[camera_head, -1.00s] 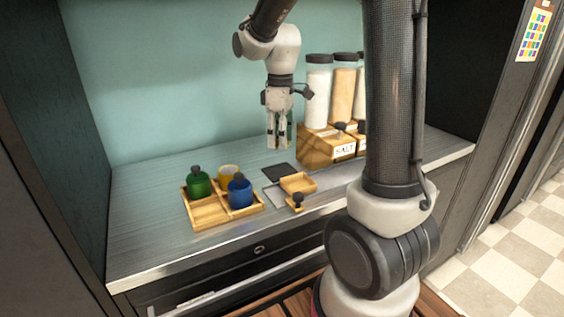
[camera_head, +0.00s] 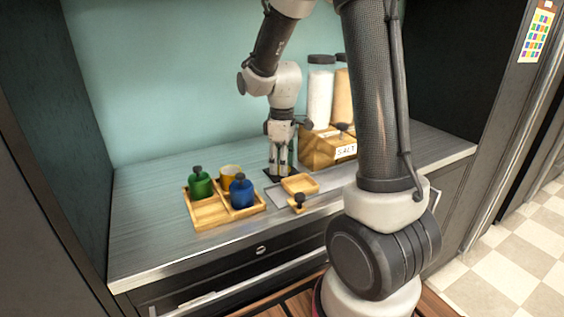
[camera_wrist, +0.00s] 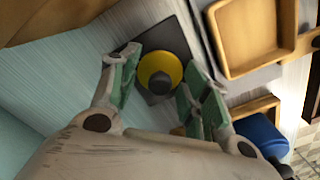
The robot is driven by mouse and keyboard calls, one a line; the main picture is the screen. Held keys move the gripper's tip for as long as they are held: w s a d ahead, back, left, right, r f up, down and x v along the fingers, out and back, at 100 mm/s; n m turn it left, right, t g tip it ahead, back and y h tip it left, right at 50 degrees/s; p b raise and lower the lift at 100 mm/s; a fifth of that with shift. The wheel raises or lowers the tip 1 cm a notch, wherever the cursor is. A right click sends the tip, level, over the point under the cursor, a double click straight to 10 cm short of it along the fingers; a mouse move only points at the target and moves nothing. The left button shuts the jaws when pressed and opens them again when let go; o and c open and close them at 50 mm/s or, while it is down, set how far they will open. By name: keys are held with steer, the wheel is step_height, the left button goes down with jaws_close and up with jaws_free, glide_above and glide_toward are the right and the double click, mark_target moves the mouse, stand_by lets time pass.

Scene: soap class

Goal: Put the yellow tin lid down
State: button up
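The yellow tin lid (camera_wrist: 150,68), round with a black knob, is between the two green-padded fingers of my gripper (camera_wrist: 162,60) in the wrist view. The fingertips are at its rim on both sides, so my gripper appears shut on it. The lid is over a dark square mat (camera_wrist: 168,38); whether it touches the mat I cannot tell. In the head view my gripper (camera_head: 279,172) points down at the mat, and the lid is not clearly visible there. The yellow tin (camera_head: 228,171) stands without a lid in the back right compartment of a wooden tray (camera_head: 208,213).
The tray also holds a green jar (camera_head: 200,186) and a blue jar (camera_head: 241,195), both with black-knobbed lids. A small wooden tray (camera_head: 300,184) and a black-knobbed wooden piece (camera_head: 296,204) lie right of the mat. A salt box (camera_head: 318,154) and tall canisters (camera_head: 320,92) stand behind right.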

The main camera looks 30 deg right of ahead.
steer(key=shift+o, duration=1.3)
steer(key=shift+r, duration=0.1)
step_height(320, 180, up, 12)
steer(key=s+r+m+t, duration=0.1)
steer(key=s+m, duration=0.3)
steer(key=s, duration=0.6)
steer(key=s+d+r+m+t, duration=0.1)
steer(key=s+m, duration=0.4)
steer(key=s, duration=0.5)
steer(key=shift+s+d+r+t, duration=0.2)
steer(key=shift+s+r+t, duration=0.15)
steer(key=shift+r+t, duration=0.6)
